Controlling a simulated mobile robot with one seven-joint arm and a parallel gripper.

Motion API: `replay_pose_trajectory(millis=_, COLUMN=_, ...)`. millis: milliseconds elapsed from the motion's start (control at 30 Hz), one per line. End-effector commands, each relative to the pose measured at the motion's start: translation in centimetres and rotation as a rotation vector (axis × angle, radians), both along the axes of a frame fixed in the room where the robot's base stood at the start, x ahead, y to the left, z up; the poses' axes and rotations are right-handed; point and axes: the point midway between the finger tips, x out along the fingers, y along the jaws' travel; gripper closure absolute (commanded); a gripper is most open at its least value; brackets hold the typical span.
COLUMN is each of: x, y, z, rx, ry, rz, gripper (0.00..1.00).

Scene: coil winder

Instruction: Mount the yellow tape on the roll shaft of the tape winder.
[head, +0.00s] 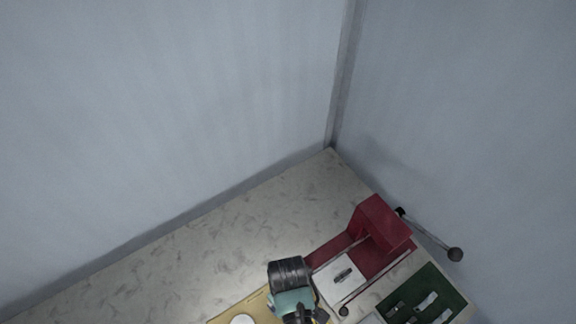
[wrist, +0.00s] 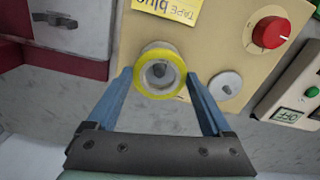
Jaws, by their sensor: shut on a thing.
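The yellow tape (wrist: 143,86) is a roll with a yellow outer band and a pale core, in the middle of the wrist view. My gripper (wrist: 160,77) is shut on it, one blue finger on each side. The roll's open face is toward the camera, in front of a beige panel (wrist: 215,30). A dark grey round piece shows inside the core; I cannot tell whether it is the roll shaft or whether the roll is around it. In the head view my arm hides the tape.
The panel has a red knob (wrist: 270,32), a pale disc (wrist: 225,85) and a yellow label (wrist: 172,8) reading "TAPE blue". A box with a green button (wrist: 312,91) and an "OFF" label is at right. A red machine (head: 378,222) stands near the wall corner, beside a green tray (head: 452,291).

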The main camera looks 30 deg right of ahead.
Motion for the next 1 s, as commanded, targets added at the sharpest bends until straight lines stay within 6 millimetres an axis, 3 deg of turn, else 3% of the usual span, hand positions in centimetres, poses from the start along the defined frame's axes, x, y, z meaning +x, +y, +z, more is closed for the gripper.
replay_pose_trajectory(millis=933, x=0.0, y=0.0, z=-2.9, rx=0.0, ry=0.0, rz=0.0, gripper=0.69)
replay_pose_trajectory(millis=967, x=0.0, y=0.0, z=-2.8, rx=0.0, ry=-0.001, rz=0.0, gripper=0.12)
replay_pose_trajectory(millis=1000, x=0.0, y=0.0, z=-2.8, rx=0.0, ry=-0.001, rz=0.0, gripper=0.05)
